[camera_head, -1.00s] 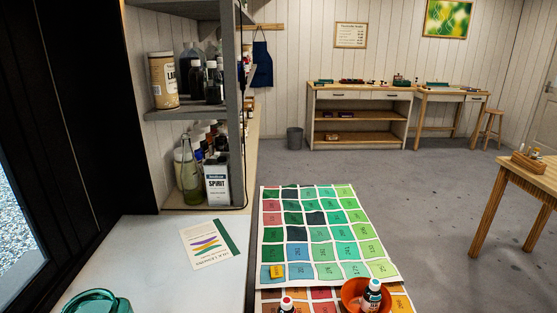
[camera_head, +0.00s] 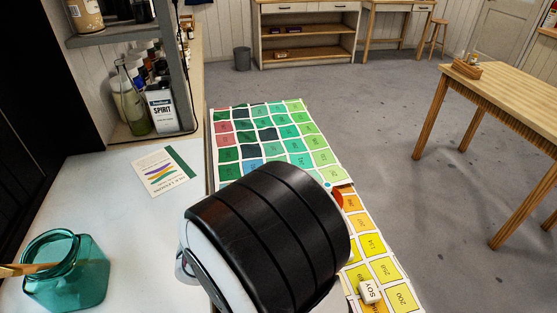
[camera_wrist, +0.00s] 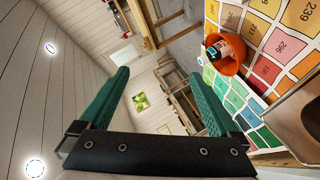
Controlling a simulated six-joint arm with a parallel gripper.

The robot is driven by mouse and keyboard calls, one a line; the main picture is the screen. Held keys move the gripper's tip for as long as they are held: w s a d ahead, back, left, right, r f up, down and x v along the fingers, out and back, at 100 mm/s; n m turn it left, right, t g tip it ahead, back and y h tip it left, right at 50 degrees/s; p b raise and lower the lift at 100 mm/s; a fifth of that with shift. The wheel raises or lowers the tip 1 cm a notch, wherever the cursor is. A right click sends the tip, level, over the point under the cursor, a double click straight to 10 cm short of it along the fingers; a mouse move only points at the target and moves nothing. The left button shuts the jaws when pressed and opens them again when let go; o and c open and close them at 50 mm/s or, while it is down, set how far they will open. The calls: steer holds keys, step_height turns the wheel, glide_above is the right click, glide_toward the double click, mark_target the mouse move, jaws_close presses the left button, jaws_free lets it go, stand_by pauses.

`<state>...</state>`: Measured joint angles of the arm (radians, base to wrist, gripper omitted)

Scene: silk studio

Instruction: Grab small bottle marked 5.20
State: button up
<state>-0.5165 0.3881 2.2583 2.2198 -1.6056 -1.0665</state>
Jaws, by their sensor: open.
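In the wrist view my gripper (camera_wrist: 157,75) is open and empty, its two green fingers apart and framing the far room. A small dark-capped bottle (camera_wrist: 214,51) stands in an orange bowl (camera_wrist: 230,66) on the colour chart, to the right of the fingers and apart from them. Its label is too small to read. In the head view my arm hides the bottle, and only a sliver of the orange bowl (camera_head: 338,198) shows beside it.
The colour chart (camera_head: 325,172) runs along the worktop's right edge, with a block marked SOY (camera_head: 369,291) near its front. A spirit can (camera_head: 160,111) stands on the shelf.

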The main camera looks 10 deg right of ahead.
steer(key=s+d+f+n+g+h, duration=0.2)
steer(key=s+f+n+h, duration=0.1)
steer(key=s+f+n, duration=0.6)
steer(key=f+n+t+y, duration=0.1)
steer(key=f+n+t, duration=0.1)
steer(key=n, duration=0.4)
steer(key=w+a+f+n+t+y, duration=0.1)
steer(key=f+n+t, duration=0.2)
steer(key=f+n, duration=0.2)
steer(key=f+n+t+y, duration=0.1)
steer(key=f+n+t, duration=0.2)
steer(key=n, duration=0.4)
steer(key=shift+w+a+f+n+y, duration=0.2)
steer(key=shift+w+f+n+y, duration=0.1)
steer(key=shift+n, duration=0.1)
steer(key=x, duration=0.6)
steer(key=shift+w+d+f, duration=0.1)
steer(key=shift+w+f, duration=0.1)
steer(key=shift+w, duration=0.05)
steer(key=shift+w+d, duration=0.2)
steer(key=shift+w, duration=0.1)
jaws_close()
